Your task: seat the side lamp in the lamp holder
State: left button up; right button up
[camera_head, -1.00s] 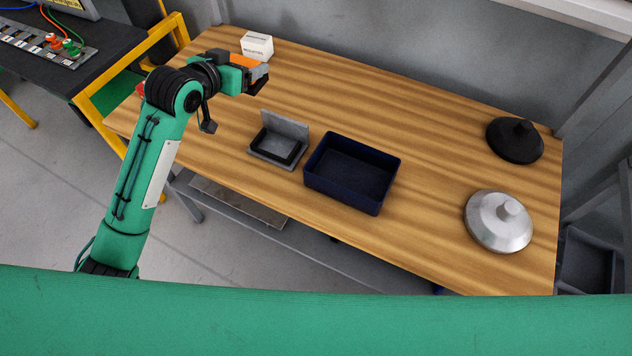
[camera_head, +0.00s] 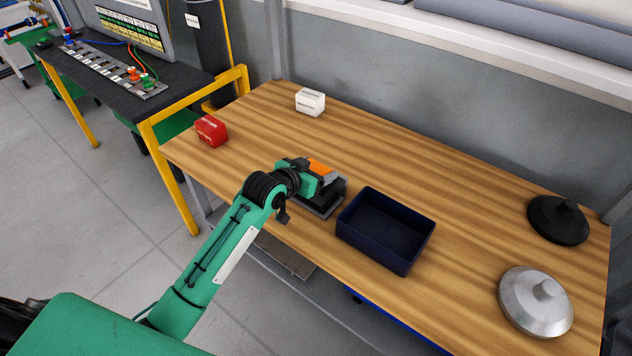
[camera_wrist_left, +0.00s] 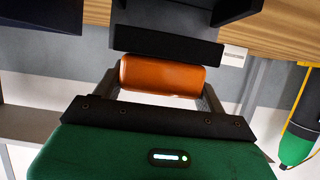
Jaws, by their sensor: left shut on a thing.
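My left gripper (camera_head: 328,178) is shut on the orange side lamp (camera_head: 319,167) and is over the lamp holder. The side lamp also shows as an orange rounded body between the fingers in the left wrist view (camera_wrist_left: 162,77). The lamp holder (camera_head: 319,207) is a grey stand with a dark tray, left of the blue bin; my gripper hides most of it. I cannot tell whether the lamp touches the holder. My right gripper is not in view.
The dark blue bin (camera_head: 357,237) stands close to the right of the holder. A white box (camera_head: 310,102) and a red box (camera_head: 211,130) stand at the left of the table. A black domed part (camera_head: 558,220) and a silver one (camera_head: 535,302) lie at the right. The table middle is clear.

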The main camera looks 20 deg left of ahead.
pick_arm(q)
jog(key=shift+f, duration=2.3)
jog(key=shift+f, duration=0.15)
jog(key=o, duration=1)
